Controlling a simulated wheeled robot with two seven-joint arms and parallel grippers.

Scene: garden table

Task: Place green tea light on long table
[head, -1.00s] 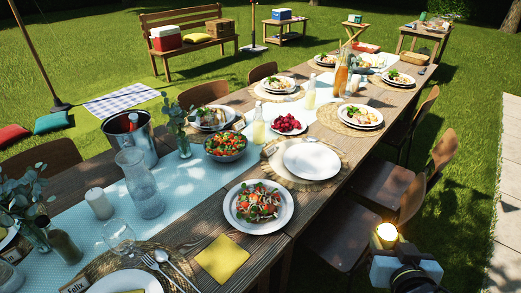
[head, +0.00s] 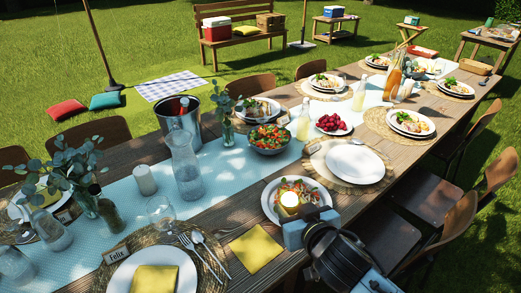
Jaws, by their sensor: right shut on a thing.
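The long table (head: 205,221) runs from the lower left to the upper right, with a pale blue runner. My right gripper (head: 291,210) is shut on a small glowing tea light (head: 290,200). The tea light looks yellow; I cannot make out green on it. It shows in front of a plate with salad (head: 270,201) near the table's front edge and hides part of that plate. I cannot tell how high above the plate it is. My left gripper is not in view.
A yellow napkin (head: 256,249) lies left of the gripper, and an empty white plate (head: 355,163) sits behind it. A salad bowl (head: 269,138), glass carafe (head: 185,170) and white candle (head: 145,179) stand along the runner. Chairs (head: 388,222) stand at the right side.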

